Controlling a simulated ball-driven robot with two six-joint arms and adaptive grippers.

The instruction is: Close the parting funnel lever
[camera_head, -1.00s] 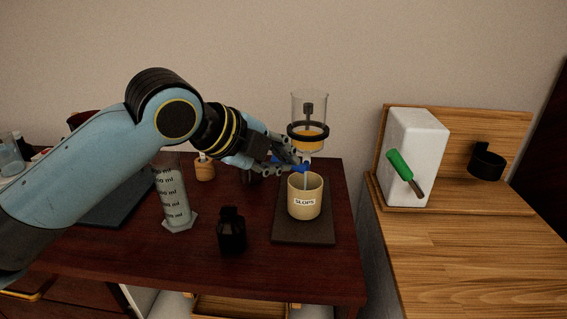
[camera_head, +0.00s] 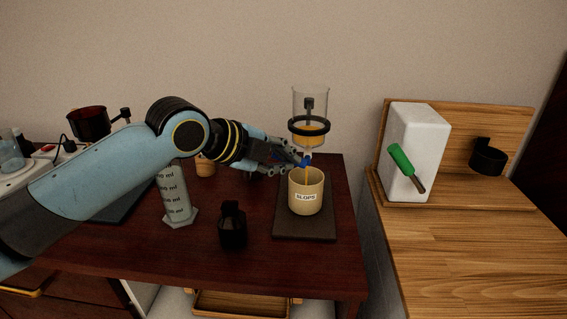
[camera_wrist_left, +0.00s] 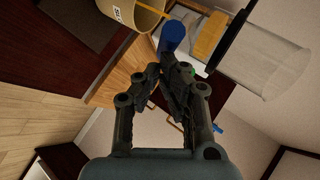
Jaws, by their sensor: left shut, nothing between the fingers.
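The parting funnel (camera_head: 310,105) is a clear glass cylinder in a black ring, with orange liquid at its bottom. Its blue lever (camera_head: 305,161) is just below the ring; in the left wrist view the lever (camera_wrist_left: 173,37) is a blue rounded piece beyond the fingertips. My left gripper (camera_head: 296,161) is shut and empty, its tips close to the lever; I cannot tell whether they touch. The left wrist view also shows the closed fingers (camera_wrist_left: 166,68). A thin orange stream (camera_head: 307,174) runs down into the beige cup (camera_head: 306,198) labelled SLOPS. My right gripper is out of view.
The cup stands on a dark base plate (camera_head: 290,229). A dark bottle (camera_head: 232,226) and a graduated cylinder (camera_head: 177,196) stand to the left on the dark red table. A white block (camera_head: 420,150) with a green-handled tool (camera_head: 402,160) stands on the wooden counter at right.

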